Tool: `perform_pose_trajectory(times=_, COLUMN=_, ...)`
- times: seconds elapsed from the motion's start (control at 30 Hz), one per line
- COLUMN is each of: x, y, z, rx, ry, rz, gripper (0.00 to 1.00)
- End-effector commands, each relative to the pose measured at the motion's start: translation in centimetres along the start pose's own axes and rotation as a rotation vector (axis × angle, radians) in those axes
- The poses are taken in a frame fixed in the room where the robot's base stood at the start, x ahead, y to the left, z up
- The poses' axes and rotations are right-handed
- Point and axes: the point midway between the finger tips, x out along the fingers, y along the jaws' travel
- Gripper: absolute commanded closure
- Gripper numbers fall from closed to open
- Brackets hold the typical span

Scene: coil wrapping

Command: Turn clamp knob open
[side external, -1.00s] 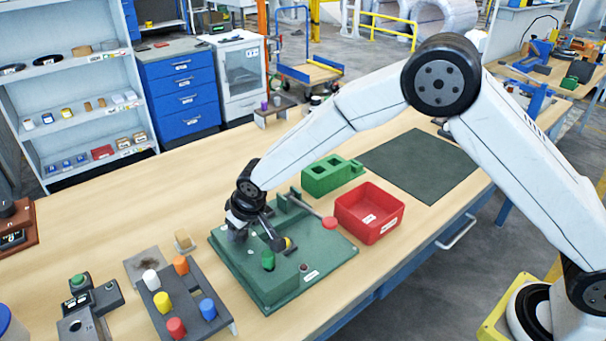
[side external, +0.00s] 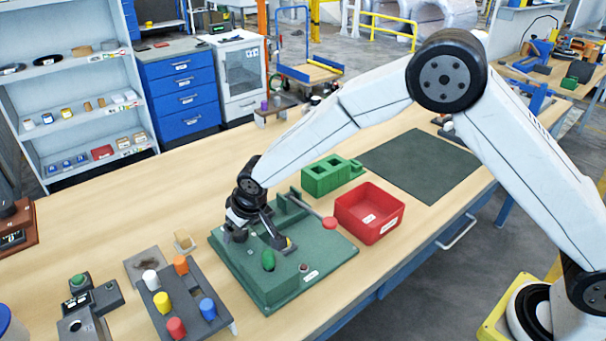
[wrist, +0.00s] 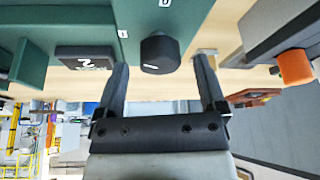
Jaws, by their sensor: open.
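The clamp knob (wrist: 160,54) is a round black knob with a white mark, on the green fixture (wrist: 195,15) in the wrist view. My gripper (wrist: 161,66) is open, with one dark finger on either side of the knob. Gaps show between both fingers and the knob, and nothing is held. In the side view the fixture (side external: 325,262) sits on the bench with my wrist low over its left back part. There my gripper hides the knob.
A red bin (side external: 370,213) and a green block (side external: 331,176) stand behind and right of the fixture. A rack of colored pegs (side external: 184,297) stands at front left. A dark mat (side external: 420,165) lies clear at the right. The left bench top is mostly free.

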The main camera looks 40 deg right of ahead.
Motion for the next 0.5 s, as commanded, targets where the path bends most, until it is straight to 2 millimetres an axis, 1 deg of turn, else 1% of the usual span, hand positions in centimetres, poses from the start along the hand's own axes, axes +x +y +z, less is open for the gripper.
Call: perform_pose_trajectory(times=0.5, x=-5.3, y=0.0, z=0.0, rx=0.0, ry=0.001, rz=0.0, gripper=0.1)
